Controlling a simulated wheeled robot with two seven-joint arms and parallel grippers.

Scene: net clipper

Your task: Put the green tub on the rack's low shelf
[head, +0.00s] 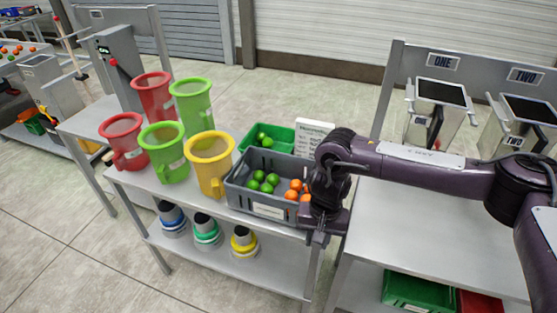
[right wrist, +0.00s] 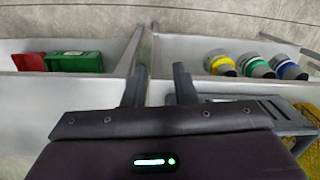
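A green tub (head: 283,136) with a few green fruits sits on the top of the middle rack (head: 145,187), behind a grey crate. Another green tub (head: 410,291) lies on the low shelf of the right-hand table; a green tub on a low shelf also shows in the right wrist view (right wrist: 75,62). The middle rack's low shelf (head: 272,275) has free surface at its right. My right gripper (head: 318,238) points down at the right end of the middle rack. In the right wrist view (right wrist: 159,88) its fingers are apart with nothing between them. My left gripper is not in view.
The grey crate (head: 267,209) of green and orange fruits is close beside my right gripper. Several red, green and yellow cups (head: 210,165) stand to its left. Collared cylinders (head: 243,243) stand on the low shelf. A red tub (head: 480,303) lies beside the right-hand green tub.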

